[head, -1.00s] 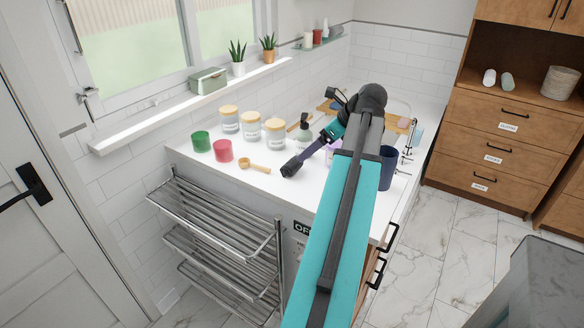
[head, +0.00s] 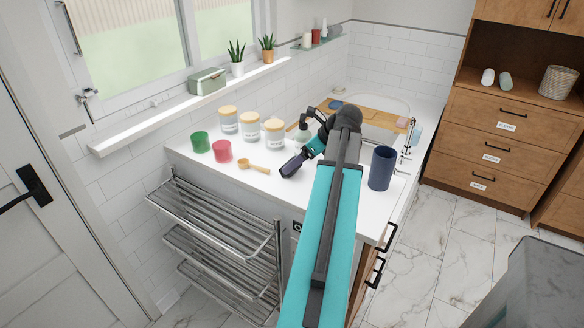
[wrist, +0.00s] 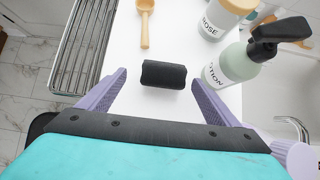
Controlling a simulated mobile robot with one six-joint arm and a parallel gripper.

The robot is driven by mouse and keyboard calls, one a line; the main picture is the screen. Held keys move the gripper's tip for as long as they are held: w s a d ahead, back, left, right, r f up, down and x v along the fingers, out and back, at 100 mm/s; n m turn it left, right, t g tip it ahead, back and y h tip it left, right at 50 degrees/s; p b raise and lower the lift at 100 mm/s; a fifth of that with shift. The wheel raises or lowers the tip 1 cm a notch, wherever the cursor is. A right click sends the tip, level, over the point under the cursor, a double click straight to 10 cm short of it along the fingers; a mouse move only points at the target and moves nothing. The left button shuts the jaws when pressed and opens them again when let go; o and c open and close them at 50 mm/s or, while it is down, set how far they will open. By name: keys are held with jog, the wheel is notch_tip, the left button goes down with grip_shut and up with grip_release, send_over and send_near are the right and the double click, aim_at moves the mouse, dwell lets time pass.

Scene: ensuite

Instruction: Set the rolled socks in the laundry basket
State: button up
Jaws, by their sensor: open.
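A short black roll, seemingly the rolled socks (wrist: 163,75), lies on the white countertop (wrist: 160,112) in the wrist view. My gripper (wrist: 158,82) is open, with one purple finger on each side of the roll. The roll sits near the fingertips, and I see gaps on both sides. In the head view my gripper (head: 290,167) is low over the counter, right of the wooden scoop (head: 253,167); the roll cannot be told apart from the dark fingers there. I cannot identify a laundry basket for sure; a woven container (head: 560,82) stands on the wooden cabinet's shelf.
Green (head: 201,142) and red (head: 222,151) cups are at the left, a navy cup (head: 382,168) at the right.

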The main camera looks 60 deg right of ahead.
jog(key=shift+d+p+x, duration=0.15)
jog(key=shift+p+x, duration=0.2)
jog(key=shift+x, duration=0.95)
jog(key=shift+d+p+x, duration=0.15)
jog(key=shift+p+x, duration=0.15)
jog(key=shift+x, duration=1)
jog(key=c, duration=1.2)
jog(key=shift+r, duration=0.2)
jog(key=shift+c, duration=0.2)
jog(key=shift+r+b, duration=0.5)
jog(key=shift+r, duration=1.15)
jog(key=s+a, duration=0.2)
jog(key=s, duration=0.1)
jog(key=s+a+b, duration=0.1)
jog(key=s+a, duration=0.2)
jog(key=s, duration=0.1)
jog(key=s+a+r+b, duration=0.1)
jog(key=s+a, duration=0.1)
jog(key=s, duration=0.2)
jog(key=shift+a, duration=0.3)
jog(key=shift+s+a+f+b, duration=0.1)
jog(key=shift+s+a+b, duration=0.1)
jog(key=shift+s+b, duration=0.15)
jog(key=shift+s+a+r+b, duration=0.3)
jog(key=shift+s+a+b, duration=0.2)
jog(key=shift+s+b, duration=0.2)
